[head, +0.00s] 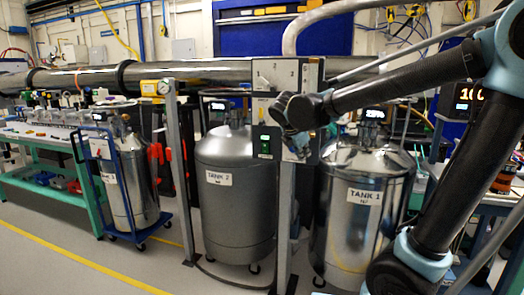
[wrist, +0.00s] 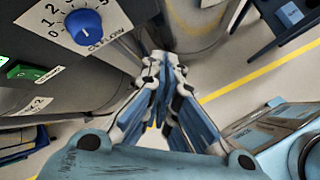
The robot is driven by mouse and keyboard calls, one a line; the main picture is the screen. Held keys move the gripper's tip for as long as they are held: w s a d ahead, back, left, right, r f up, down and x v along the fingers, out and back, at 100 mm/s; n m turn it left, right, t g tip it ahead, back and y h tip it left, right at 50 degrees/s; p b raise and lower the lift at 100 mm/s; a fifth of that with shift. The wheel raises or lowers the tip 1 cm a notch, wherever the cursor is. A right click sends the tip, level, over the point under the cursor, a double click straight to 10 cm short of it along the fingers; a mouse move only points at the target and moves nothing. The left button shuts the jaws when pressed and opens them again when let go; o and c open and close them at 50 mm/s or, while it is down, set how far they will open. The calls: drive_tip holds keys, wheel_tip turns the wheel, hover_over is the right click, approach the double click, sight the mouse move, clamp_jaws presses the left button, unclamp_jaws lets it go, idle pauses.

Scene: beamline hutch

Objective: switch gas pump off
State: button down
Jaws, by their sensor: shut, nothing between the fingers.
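A grey control panel (head: 262,112) stands on a post between two tanks. A green switch (head: 265,145) shows low on it, left of my gripper. The wrist view shows a green switch (wrist: 22,72) at the left edge, with small lettering I cannot read. Beside it is a blue knob (wrist: 85,27) on a numbered dial marked for gas flow. My gripper (wrist: 165,62) is shut and empty, right of the knob and apart from it.
Tank 2 (head: 233,215) stands left of the post and tank 1 (head: 362,225) right of it. A long steel pipe (head: 215,76) runs behind. A blue cart with a cylinder (head: 133,180) and a green bench (head: 60,195) are at left. Floor at front left is clear.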

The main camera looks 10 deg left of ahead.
drive_tip(key=s+a+r+n+t, duration=0.1)
drive_tip(key=a+n, duration=0.3)
drive_tip(key=a, duration=0.5)
drive_tip(key=s+a+r+n+t+y, duration=0.1)
drive_tip(key=a+n, duration=0.3)
drive_tip(key=a, duration=0.6)
drive_tip(key=shift+s+r+n+t+y, duration=0.3)
drive_tip(key=shift+r+t, duration=0.1)
drive_tip(key=shift+r, duration=0.4)
approach(265, 152)
drive_tip(key=s+f+x, duration=0.1)
drive_tip(key=x, duration=0.3)
drive_tip(key=shift+w+r, duration=0.35)
drive_tip(key=shift+w, duration=0.4)
drive_tip(key=shift+d, duration=0.1)
